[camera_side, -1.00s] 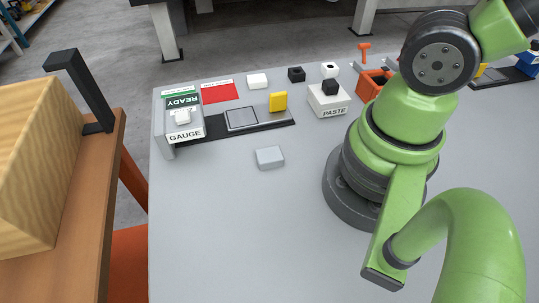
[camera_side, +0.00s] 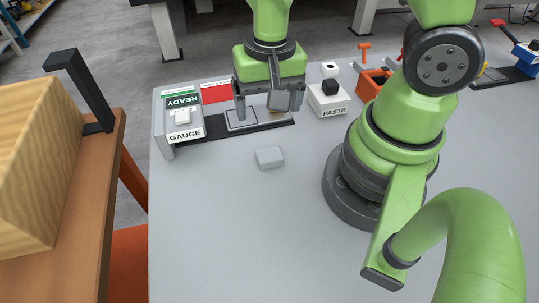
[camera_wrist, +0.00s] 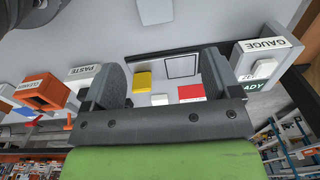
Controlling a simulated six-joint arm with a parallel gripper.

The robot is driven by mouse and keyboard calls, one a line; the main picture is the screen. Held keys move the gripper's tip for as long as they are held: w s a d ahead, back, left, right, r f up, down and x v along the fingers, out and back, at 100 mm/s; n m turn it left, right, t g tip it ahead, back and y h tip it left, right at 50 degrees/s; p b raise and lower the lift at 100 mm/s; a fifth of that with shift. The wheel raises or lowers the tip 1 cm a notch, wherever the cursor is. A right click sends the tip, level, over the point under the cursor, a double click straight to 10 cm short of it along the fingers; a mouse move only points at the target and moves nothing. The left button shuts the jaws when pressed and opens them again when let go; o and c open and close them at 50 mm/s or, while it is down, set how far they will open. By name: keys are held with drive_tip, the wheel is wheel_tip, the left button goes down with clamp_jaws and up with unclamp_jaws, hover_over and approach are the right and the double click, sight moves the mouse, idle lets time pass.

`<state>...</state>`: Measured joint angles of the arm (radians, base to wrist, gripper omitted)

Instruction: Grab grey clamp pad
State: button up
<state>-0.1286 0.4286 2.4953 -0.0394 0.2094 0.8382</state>
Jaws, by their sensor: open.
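A light grey block (camera_side: 270,157), which looks like the grey clamp pad, lies flat on the bare table in front of the dark strip. It also shows at the top edge of the wrist view (camera_wrist: 155,12), partly cut off. My gripper (camera_side: 267,108) is open and empty, fingers pointing down over the dark strip, behind the grey block in the side view. In the wrist view, its two fingers (camera_wrist: 160,82) are spread wide, with the grey block beyond them.
A yellow block (camera_wrist: 142,81) and a grey plate (camera_wrist: 182,66) show between the fingers. The gauge box (camera_side: 183,122) stands left and the white paste box (camera_side: 328,100) right. An orange bin (camera_side: 371,86) stands beyond it. The front table is clear around the grey block.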

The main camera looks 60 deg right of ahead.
drive_tip(key=f, duration=0.2)
hover_over(269, 154)
drive_tip(key=shift+d+f, duration=0.15)
drive_tip(key=shift+f, duration=0.9)
drive_tip(key=shift+d+f, duration=0.1)
drive_tip(key=shift+f, duration=0.95)
drive_tip(key=f, duration=0.3)
drive_tip(key=shift+a+f, duration=0.25)
drive_tip(key=shift+f, duration=0.85)
drive_tip(key=c, duration=1)
drive_tip(key=shift+r, duration=0.1)
